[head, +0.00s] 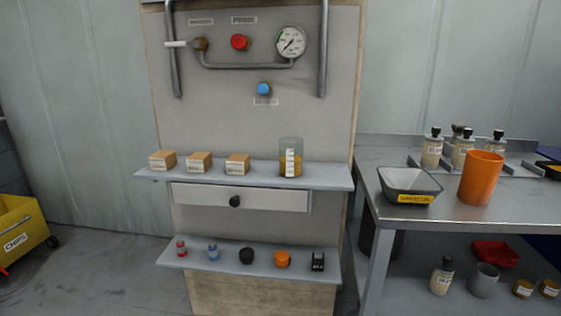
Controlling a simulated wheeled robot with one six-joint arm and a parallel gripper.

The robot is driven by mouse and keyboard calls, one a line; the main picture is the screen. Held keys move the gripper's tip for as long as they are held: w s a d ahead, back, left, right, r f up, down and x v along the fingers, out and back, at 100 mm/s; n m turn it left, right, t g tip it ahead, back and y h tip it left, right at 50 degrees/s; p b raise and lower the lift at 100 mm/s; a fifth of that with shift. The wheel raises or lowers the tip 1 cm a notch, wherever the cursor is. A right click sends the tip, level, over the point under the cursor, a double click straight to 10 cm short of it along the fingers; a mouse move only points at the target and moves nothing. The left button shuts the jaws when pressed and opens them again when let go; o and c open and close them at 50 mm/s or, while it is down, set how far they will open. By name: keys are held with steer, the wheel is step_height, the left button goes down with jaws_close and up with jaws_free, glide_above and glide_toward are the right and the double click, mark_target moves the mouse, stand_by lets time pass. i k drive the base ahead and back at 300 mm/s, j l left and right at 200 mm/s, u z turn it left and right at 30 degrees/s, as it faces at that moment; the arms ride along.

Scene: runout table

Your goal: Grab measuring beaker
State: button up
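The measuring beaker (291,158) stands upright at the right end of the upper shelf (325,177) on the grey panel. It is clear, with a white scale label and an amber content in its lower part. Nothing stands in front of it. My gripper does not show in the head view.
Several small cardboard boxes (199,162) stand left of the beaker on the same shelf. A drawer (240,198) and a lower shelf (215,253) with small items are below. A metal table (433,211) at right holds a grey bin (407,182) and an orange cup (481,178).

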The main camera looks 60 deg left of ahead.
mark_target(290, 148)
steer(key=u, duration=1.9)
